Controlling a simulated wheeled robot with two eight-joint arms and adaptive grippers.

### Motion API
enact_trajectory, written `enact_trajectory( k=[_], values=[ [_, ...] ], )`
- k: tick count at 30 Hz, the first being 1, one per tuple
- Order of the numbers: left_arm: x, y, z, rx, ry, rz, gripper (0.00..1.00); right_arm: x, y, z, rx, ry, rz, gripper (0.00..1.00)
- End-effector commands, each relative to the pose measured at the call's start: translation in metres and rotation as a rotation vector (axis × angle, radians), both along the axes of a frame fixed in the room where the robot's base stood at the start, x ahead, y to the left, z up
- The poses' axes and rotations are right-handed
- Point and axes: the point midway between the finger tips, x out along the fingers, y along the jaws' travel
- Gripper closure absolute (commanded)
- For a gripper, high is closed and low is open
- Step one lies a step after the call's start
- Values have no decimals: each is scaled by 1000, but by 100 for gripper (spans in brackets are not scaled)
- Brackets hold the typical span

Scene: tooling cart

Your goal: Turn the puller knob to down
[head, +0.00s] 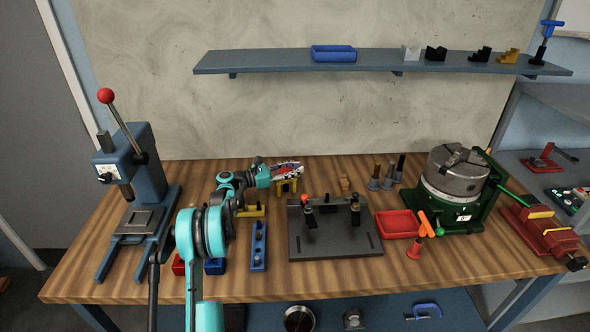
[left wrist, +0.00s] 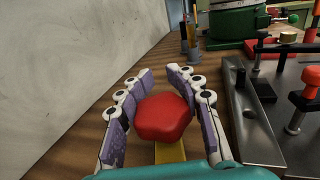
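The puller shows as a small yellow frame (head: 287,187) on the bench, just behind the dark fixture plate. In the left wrist view its red faceted knob (left wrist: 163,116) sits above a yellow bar (left wrist: 170,153). My left gripper (head: 288,170) reaches over the yellow frame from the left. In the left wrist view its purple-padded fingers (left wrist: 161,72) lie along both sides of the knob, with their tips close together beyond it. They appear to touch the knob on both sides. In the head view the fingers largely cover the knob. My right gripper is not in view.
The dark fixture plate (head: 306,244) with upright clamps stands just in front. A red tray (head: 398,224) and a green-based chuck (head: 456,172) are to the right. An arbor press (head: 147,168) stands at the left. The wall rises behind the bench.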

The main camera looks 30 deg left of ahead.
Motion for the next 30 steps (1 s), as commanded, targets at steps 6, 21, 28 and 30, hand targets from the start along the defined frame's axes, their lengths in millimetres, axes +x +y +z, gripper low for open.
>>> enact_trajectory(
  k=[6,21,28,30],
  values=[
    [0,0,0,1,1,0,98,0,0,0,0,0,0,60],
    [1,1,-1,1,1,88,99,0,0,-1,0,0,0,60],
    [4,6,0,1,1,260,99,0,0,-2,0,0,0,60],
    [5,8,-1,1,1,325,99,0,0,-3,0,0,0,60]
  ],
)
